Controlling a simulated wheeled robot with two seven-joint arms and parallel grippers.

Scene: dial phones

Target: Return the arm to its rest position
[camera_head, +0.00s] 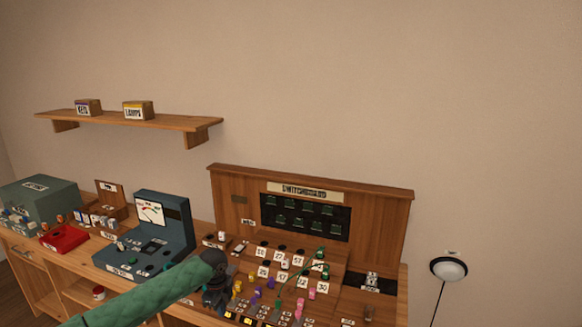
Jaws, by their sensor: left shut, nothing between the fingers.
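My left arm comes in from the bottom left in a green sleeve. It reaches over the front of the wooden desk. My left gripper (217,300) is dark and shut, with nothing seen in it. It is just left of the colored plugs (257,294) on the switchboard (232,201); I cannot tell whether it touches any of them. My right gripper is out of view.
A blue-grey meter console (178,222), a red box (64,238) and a grey-green case (45,203) stand to the left. A wall shelf (170,121) holds two small boxes. The wall above is clear.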

